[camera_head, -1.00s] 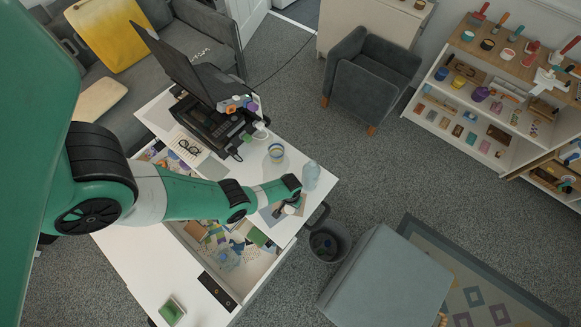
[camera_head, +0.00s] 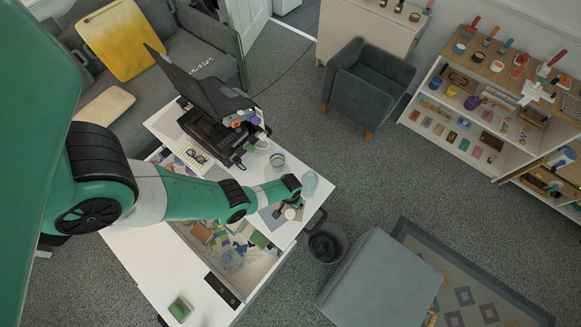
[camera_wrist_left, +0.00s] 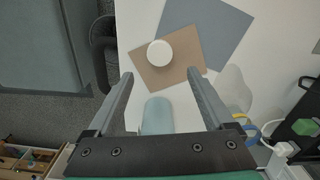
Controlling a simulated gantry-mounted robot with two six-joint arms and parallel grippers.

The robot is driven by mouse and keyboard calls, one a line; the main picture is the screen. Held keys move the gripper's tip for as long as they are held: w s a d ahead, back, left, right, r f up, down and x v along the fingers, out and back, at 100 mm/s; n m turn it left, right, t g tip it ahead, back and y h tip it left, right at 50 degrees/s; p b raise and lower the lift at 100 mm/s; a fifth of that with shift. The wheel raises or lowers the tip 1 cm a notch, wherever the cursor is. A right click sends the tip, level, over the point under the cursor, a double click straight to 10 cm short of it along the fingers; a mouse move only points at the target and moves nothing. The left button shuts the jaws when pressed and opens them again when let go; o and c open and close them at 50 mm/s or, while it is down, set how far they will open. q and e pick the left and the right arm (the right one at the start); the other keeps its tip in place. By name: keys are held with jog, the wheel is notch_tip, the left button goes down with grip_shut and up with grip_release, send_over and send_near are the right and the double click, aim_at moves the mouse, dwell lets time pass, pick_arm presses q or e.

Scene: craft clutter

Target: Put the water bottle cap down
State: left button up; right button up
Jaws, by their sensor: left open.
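The white round water bottle cap (camera_wrist_left: 173,54) lies on a brown sheet (camera_wrist_left: 190,70) on the desk. It also shows in the head view (camera_head: 290,213). My left gripper (camera_wrist_left: 161,76) is open, with its two fingers apart and nothing held between them. The cap is just beyond the fingertips in the wrist view. The pale blue bottle (camera_head: 309,184) stands near the desk's right edge, and a pale blue-green shape, likely this bottle (camera_wrist_left: 157,115), shows between the fingers in the wrist view. My right gripper is not in view.
A blue-grey sheet (camera_wrist_left: 218,25) partly lies beside the brown one. A bin (camera_head: 327,243) and grey ottoman (camera_head: 385,285) stand off the desk.

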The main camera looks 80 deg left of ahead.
pick_arm(q)
notch_tip(320, 180, up, 4)
jog(key=shift+f+p, duration=0.15)
jog(key=shift+p, duration=0.9)
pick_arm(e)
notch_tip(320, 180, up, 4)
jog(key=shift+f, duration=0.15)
